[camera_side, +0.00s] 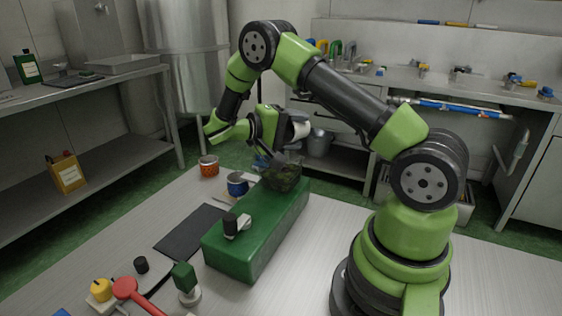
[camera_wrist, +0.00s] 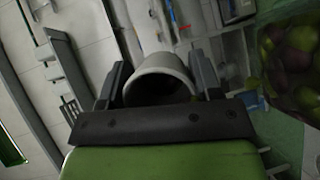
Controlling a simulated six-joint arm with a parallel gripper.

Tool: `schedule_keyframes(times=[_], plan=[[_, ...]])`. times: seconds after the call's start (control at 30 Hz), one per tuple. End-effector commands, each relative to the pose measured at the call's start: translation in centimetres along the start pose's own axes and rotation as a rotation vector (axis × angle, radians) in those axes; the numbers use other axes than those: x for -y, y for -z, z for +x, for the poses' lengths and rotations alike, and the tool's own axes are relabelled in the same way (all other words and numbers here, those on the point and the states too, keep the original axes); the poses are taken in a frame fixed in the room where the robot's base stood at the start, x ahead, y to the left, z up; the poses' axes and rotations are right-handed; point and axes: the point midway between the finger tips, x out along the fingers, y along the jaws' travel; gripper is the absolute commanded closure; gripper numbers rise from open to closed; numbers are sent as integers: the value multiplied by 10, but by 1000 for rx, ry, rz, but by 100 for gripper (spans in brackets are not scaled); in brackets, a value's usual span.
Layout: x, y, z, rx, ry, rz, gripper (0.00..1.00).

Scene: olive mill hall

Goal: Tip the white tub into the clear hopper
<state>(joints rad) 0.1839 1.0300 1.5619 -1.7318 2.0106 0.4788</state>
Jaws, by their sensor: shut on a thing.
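The white tub (camera_wrist: 160,64) is held between the two dark fingers of my gripper (camera_wrist: 162,78) in the wrist view. Its round opening shows a dark inside; I cannot make out any contents. In the side view the tub (camera_side: 301,130) lies tipped well over in my gripper (camera_side: 291,132), above the green block. The clear hopper (camera_side: 284,176) stands on the far end of that block, just below the tub, with dark contents. In the wrist view the hopper (camera_wrist: 292,62) is at the right edge, holding green and purple olives, apart from the tub.
The green block (camera_side: 245,245) carries a small black-and-white item (camera_side: 236,226) at its near end. A blue tin (camera_side: 237,185), an orange tin (camera_side: 208,166) and a dark mat (camera_side: 190,232) lie left of it. A red-handled object (camera_side: 126,290) and knobs are in front. The table's right is clear.

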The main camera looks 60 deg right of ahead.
Motion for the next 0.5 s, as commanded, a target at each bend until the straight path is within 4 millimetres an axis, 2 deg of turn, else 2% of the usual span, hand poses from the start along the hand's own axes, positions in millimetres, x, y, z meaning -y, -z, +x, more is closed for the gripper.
schedule_keyframes(times=[0.5], plan=[[-1, 0, -1, -6, -44, 18, 68]])
